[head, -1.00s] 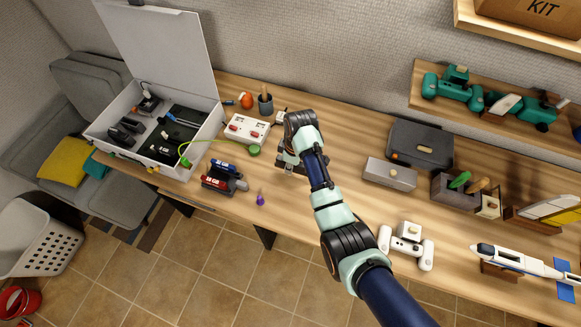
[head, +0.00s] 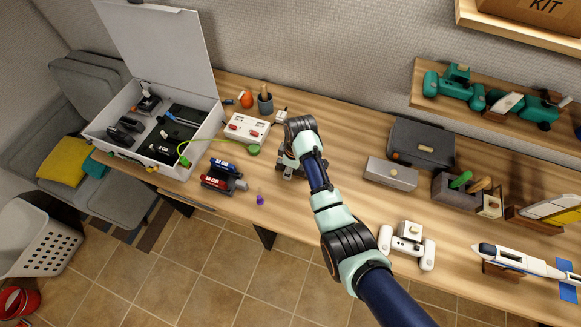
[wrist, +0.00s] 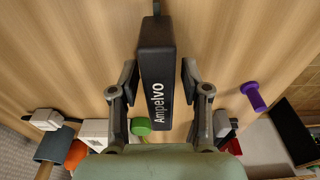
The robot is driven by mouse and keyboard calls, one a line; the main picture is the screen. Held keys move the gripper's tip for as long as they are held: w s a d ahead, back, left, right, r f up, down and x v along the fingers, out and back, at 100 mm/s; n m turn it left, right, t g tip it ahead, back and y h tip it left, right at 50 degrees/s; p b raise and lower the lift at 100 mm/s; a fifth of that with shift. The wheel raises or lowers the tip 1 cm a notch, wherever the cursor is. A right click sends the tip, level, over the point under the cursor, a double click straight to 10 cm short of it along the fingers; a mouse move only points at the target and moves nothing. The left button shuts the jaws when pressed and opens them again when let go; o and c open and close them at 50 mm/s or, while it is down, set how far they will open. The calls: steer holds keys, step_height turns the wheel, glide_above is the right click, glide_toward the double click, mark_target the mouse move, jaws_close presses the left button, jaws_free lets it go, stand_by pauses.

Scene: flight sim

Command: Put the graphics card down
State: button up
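A black block marked "Ampelvo" (wrist: 157,75), seemingly the graphics card, stands between the fingers of my gripper (wrist: 159,78) in the wrist view. The fingers are spread on either side of it. A clear gap shows on its right, while the left finger looks very close to its side. Wood grain shows around the block; whether its underside rests on the table is hidden. In the head view my gripper (head: 289,168) is low over the middle of the table, and my arm hides most of the block.
An open white case (head: 150,160) holding dark parts is on the left. A white box with red switches (head: 247,128), a red-and-blue part (head: 216,180) and a purple piece (head: 260,200) lie nearby. A grey box (head: 390,173) stands right of my arm. Bare table lies in front of my gripper.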

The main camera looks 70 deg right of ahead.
step_height(320, 180, up, 13)
steer(key=s+p, duration=0.1)
steer(key=shift+s+p, duration=0.2)
steer(key=shift+p, duration=0.15)
stand_by(0.3)
